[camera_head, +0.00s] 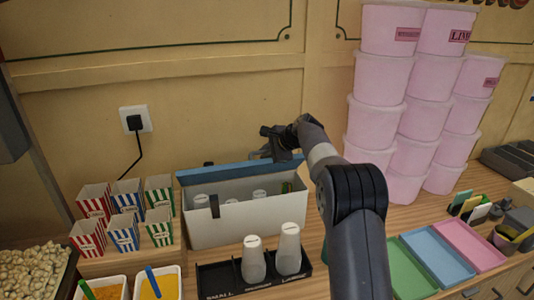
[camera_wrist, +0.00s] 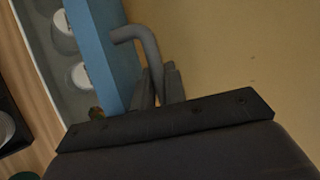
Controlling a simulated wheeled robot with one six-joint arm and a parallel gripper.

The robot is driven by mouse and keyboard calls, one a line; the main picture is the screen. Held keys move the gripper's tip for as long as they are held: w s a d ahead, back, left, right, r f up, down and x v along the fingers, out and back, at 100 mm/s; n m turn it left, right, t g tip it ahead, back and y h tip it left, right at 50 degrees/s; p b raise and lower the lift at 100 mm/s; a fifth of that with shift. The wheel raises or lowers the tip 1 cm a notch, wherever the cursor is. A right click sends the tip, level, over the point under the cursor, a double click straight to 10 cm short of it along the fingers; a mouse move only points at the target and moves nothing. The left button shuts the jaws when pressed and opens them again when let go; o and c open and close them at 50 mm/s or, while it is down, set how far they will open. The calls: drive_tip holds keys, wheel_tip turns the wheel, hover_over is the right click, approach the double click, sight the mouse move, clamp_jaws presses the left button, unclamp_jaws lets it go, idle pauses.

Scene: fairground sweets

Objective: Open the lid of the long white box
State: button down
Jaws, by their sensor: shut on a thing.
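The long white box (camera_head: 245,222) stands against the back wall on the counter. Its blue lid (camera_head: 222,173) is raised along the box's back edge, and white bottle or cup tops show inside. In the wrist view the lid (camera_wrist: 100,35) is a blue band beside the open box. My gripper (camera_head: 270,150) is at the lid's upper edge, right of its middle. In the wrist view my gripper (camera_wrist: 158,88) is shut on a bent grey handle (camera_wrist: 134,35) next to the lid. Where the handle joins the lid is hidden.
Two white bottles (camera_head: 254,262) stand in a black tray (camera_head: 218,282) in front of the box. Striped popcorn boxes (camera_head: 126,228) are at left. Stacked pink tubs (camera_head: 378,118) stand right of my arm, with coloured trays (camera_head: 438,258) before them. A wall socket (camera_head: 135,120) is behind.

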drive_tip(key=shift+w+a+r+g, duration=0.15)
drive_tip(key=shift+w+g, duration=0.25)
drive_tip(key=shift+w, duration=0.1)
drive_tip(key=shift+w+a+r+g, duration=0.1)
drive_tip(key=shift+w+a+g, duration=0.05)
drive_tip(key=shift+w+g, duration=0.3)
drive_tip(key=shift+w, duration=0.15)
drive_tip(key=shift+m+g+h, duration=0.25)
drive_tip(key=shift+m+h, duration=0.05)
drive_tip(key=c, duration=1.7)
unclamp_jaws()
drive_tip(key=shift+d, duration=0.1)
drive_tip(key=v, duration=1)
drive_tip(key=shift+s+d+r+b, duration=0.15)
drive_tip(key=shift+s+r+b, duration=0.15)
drive_tip(key=shift+b, duration=0.1)
drive_tip(key=shift+w, duration=0.1)
